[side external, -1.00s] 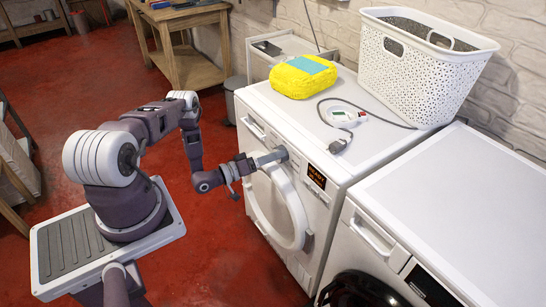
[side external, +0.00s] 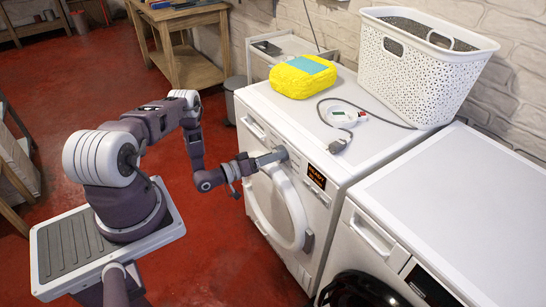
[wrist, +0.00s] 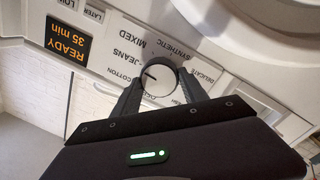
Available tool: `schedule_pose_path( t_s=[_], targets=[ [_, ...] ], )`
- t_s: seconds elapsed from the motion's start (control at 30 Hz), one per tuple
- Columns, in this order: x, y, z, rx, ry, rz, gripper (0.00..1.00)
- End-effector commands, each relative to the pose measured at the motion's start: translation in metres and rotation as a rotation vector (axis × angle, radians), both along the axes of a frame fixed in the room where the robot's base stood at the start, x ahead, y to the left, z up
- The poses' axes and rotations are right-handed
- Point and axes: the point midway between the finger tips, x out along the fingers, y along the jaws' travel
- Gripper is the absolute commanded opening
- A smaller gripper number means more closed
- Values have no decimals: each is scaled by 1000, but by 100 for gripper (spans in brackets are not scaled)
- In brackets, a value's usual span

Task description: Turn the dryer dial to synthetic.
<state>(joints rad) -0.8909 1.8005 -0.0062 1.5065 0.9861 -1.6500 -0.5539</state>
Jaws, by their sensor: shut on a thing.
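The dryer dial (wrist: 158,80) is a round light knob on the white front panel, with printed labels around it. Its short dark mark lies left of centre in the wrist view, on the side of the COTTON and JEANS labels. The SYNTHETIC label (wrist: 172,44) is above the dial and reads upside down. My gripper (wrist: 160,82) is shut on the dial, one finger on each side. In the side external view my gripper (side external: 275,157) reaches the machine's upper front and hides the dial. The white dryer (side external: 330,235) has a round door.
A lit display (wrist: 68,40) reads READY 35 min beside the dial. On the dryer top are a yellow pack (side external: 297,82), a corded white device (side external: 342,117) and a white basket (side external: 440,90). A second white machine (side external: 460,205) stands at right. Red floor is open between my base and the dryer.

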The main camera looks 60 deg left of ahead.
Motion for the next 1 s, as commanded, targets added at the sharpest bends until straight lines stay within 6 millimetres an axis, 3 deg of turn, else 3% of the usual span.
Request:
schedule_pose_path(
  t_s=[1.0],
  targets=[
    [-1, -3, 3, 923, 0, -3, 10]
  ],
)
